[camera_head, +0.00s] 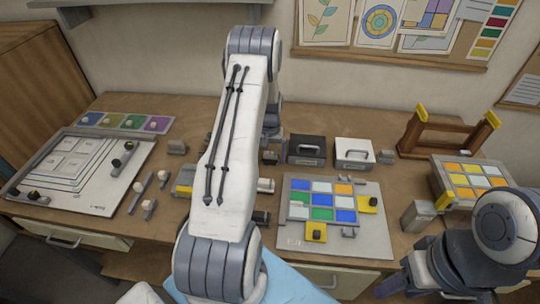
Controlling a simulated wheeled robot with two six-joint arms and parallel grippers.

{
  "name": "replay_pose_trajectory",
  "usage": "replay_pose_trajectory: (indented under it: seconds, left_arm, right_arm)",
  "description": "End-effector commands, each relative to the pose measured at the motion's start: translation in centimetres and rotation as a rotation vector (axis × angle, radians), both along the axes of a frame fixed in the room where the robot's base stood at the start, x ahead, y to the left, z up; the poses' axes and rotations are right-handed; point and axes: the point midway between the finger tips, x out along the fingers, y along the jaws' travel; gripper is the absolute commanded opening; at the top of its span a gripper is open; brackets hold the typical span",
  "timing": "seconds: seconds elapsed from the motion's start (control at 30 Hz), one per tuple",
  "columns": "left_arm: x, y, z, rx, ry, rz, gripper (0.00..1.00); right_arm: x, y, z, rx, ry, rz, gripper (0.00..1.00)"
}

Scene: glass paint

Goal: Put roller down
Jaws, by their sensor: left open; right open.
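No roller can be made out for certain. Small pale-and-dark pieces, one pale (265,185) and one dark (262,217), show beside my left arm, which hides part of them. My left arm rises through the middle of the view and bends down behind itself. My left gripper (269,157) is low over the table behind it, mostly hidden, and open. My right gripper (412,268) is at the lower right, in front of the table's front edge, open, with nothing seen in it.
A board with a coloured glass grid (325,187) lies right of my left arm. A black box (306,149), a white box (354,153) and a wooden frame (447,135) stand behind it. Knobbed tools (149,207) and a drawing board (115,195) lie left. Another colour grid (470,180) sits right.

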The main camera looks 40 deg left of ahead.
Motion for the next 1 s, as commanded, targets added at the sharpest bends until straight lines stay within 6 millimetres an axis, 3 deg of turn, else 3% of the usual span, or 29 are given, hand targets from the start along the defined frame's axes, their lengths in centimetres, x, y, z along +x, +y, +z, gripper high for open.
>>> replay_pose_trajectory:
  seconds: [0.17,0.5,0.7,1.0]
  left_arm:
    - [0.1,0.1,1.2,0.002,-0.003,0.0,1.0]
    - [0.1,0.1,8.2,0.003,-0.005,0.0,1.0]
    - [0.1,0.1,11.3,0.002,-0.003,0.0,1.0]
    - [0.0,-0.2,12.5,0.0,0.0,-0.005,1.0]
  right_arm:
    - [0.0,0.0,-0.4,0.0,0.0,0.0,0.5]
    - [0.0,0.0,-2.9,0.0,0.0,0.0,0.5]
    - [0.0,0.0,-3.6,0.0,0.0,0.001,0.5]
    - [0.0,0.0,-3.7,0.0,0.0,0.001,0.5]
